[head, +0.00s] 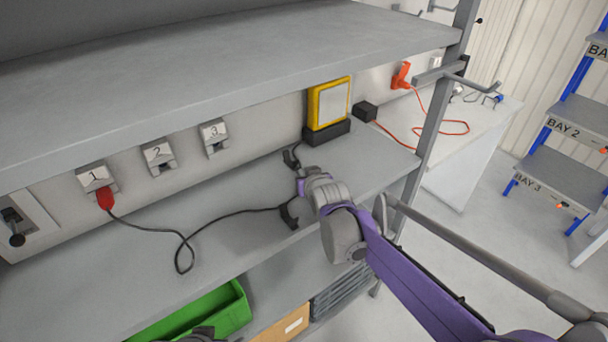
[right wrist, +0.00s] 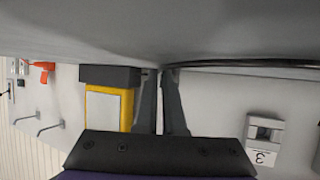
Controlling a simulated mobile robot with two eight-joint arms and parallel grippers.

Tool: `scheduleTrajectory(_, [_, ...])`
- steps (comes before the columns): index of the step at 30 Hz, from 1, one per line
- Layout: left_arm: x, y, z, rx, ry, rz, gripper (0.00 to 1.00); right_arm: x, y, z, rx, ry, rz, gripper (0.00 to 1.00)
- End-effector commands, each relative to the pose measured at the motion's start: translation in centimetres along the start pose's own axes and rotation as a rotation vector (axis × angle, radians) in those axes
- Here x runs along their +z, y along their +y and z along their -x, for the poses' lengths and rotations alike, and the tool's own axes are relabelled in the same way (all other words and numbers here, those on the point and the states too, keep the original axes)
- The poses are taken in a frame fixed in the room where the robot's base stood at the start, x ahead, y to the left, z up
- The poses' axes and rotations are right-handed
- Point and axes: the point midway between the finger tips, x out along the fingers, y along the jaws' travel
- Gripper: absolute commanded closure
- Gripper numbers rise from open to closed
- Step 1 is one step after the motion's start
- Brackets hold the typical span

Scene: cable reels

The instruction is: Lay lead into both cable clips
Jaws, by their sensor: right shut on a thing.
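The black lead (head: 222,213) runs from a red plug (head: 104,198) at socket 1, loops on the shelf and reaches the front dark clip (head: 290,213) near the shelf's front edge. I cannot tell whether it is seated there. A second dark clip (head: 292,157) stands further back, near the yellow device. My right gripper (head: 301,180) is between the two clips. In the right wrist view its fingers (right wrist: 160,78) are close together on the lead (right wrist: 240,63), which runs off right. The rest of the lead is hidden. My left gripper (head: 203,334) shows only partly at the bottom edge.
An upper shelf (head: 200,75) overhangs the work shelf. Sockets 2 (head: 158,157) and 3 (head: 214,138) are on the wall. The yellow device (head: 328,103) sits in a black base behind the rear clip. A rack post (head: 432,125) rises at right. A green bin (head: 225,307) is below.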

Motion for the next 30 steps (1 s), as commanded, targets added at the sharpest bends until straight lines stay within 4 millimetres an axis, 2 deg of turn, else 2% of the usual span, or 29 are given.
scheduleTrajectory(21, [-2.5,0.0,3.2,0.000,0.018,0.000,0.00,-4.7,0.0,2.4,0.000,0.001,0.001,1.00])
scheduleTrajectory(30, [-2.6,0.0,3.2,0.000,0.018,0.000,0.00,-4.7,0.0,2.4,0.000,0.000,0.000,1.00])
